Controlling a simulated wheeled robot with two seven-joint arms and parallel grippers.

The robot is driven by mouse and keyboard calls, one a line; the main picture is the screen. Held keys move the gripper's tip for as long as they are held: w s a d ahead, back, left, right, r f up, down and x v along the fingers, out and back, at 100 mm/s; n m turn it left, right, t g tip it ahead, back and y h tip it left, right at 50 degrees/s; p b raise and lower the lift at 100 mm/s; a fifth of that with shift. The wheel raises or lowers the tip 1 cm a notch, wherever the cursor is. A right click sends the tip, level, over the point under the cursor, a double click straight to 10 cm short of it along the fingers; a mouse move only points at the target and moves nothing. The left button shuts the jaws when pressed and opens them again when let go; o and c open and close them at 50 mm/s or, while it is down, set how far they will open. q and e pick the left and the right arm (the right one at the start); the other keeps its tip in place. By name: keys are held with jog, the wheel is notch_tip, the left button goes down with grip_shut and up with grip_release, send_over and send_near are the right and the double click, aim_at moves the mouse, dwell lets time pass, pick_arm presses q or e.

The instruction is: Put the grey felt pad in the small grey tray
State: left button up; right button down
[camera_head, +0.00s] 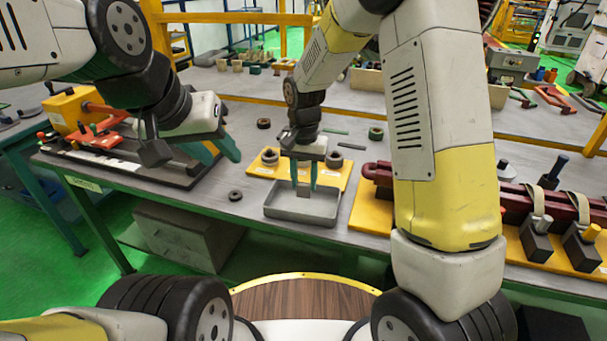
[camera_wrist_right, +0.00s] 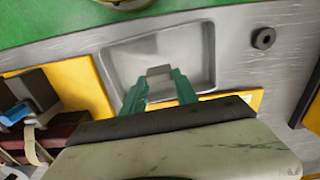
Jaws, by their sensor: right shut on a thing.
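The small grey tray (camera_head: 290,219) sits near the table's front edge, and it fills the middle of the right wrist view (camera_wrist_right: 190,48). My right gripper (camera_head: 304,188) points down over the tray. It is shut on the grey felt pad (camera_wrist_right: 159,71), which shows as a small grey piece between the green fingertips. In the head view the pad (camera_head: 304,190) is small and partly hidden by the fingers. It looks held above the tray floor, though the exact height is hard to tell. My left gripper (camera_head: 218,152) is open and empty over the table to the left.
A yellow plate (camera_head: 262,169) with dark rings lies just behind the tray. A loose dark ring (camera_head: 235,195) lies left of it. A red fixture (camera_head: 378,173) on a yellow base stands to the right. A black-based device (camera_head: 115,160) stands at the left.

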jog(key=shift+w+a+f, duration=0.1)
jog(key=shift+w+f, duration=0.2)
jog(key=shift+f, duration=1.45)
jog(key=shift+f, duration=0.1)
jog(key=shift+f, duration=0.1)
jog(key=c, duration=0.9)
grip_release()
jog(key=shift+c, duration=0.2)
